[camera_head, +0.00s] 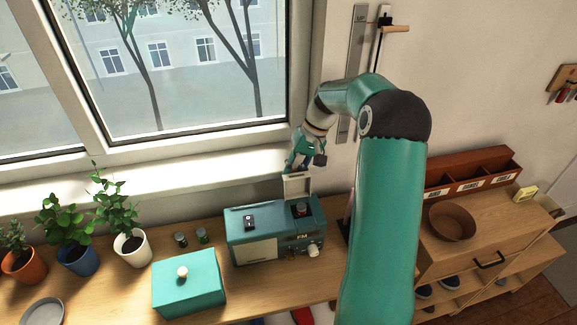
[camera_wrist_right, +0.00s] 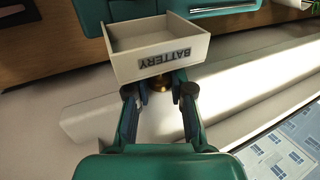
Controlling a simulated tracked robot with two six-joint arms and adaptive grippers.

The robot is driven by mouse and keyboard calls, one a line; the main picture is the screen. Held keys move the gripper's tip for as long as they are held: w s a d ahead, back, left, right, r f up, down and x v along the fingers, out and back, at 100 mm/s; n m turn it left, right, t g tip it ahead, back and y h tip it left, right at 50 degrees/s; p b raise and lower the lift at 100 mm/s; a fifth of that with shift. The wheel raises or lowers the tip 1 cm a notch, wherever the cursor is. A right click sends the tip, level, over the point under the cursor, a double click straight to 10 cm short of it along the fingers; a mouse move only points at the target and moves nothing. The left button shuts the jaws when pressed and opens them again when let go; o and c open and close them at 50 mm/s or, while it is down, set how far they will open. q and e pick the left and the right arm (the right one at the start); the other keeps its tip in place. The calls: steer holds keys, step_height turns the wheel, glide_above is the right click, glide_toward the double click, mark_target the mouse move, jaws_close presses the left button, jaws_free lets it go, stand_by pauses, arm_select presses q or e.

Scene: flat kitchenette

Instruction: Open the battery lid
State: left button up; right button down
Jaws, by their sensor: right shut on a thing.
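The teal radio (camera_head: 245,222) stands on the counter below the window. Its cream battery lid (camera_head: 297,185) is raised upright at the back of an open compartment, where a dark cylinder with a reddish top (camera_head: 301,209) shows. In the right wrist view the lid (camera_wrist_right: 158,50) is a hollow cream box shape marked "BATTERY", with a brass knob (camera_wrist_right: 189,88) at its edge. My right gripper (camera_head: 299,167) is at the lid's top edge. In the wrist view its fingers (camera_wrist_right: 172,82) are shut at the lid, by the knob; the exact contact is partly hidden. My left gripper is out of view.
The window sill (camera_head: 190,175) runs close behind. A brown bowl (camera_head: 452,222) sits on the right cabinet.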

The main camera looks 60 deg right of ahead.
stand_by(0.5)
steer(key=c, duration=1.1)
jaws_free()
steer(key=shift+o, duration=0.2)
steer(key=shift+d+r, duration=0.1)
steer(key=v, duration=1.1)
steer(key=shift+d+r, duration=0.2)
steer(key=shift+r, duration=0.1)
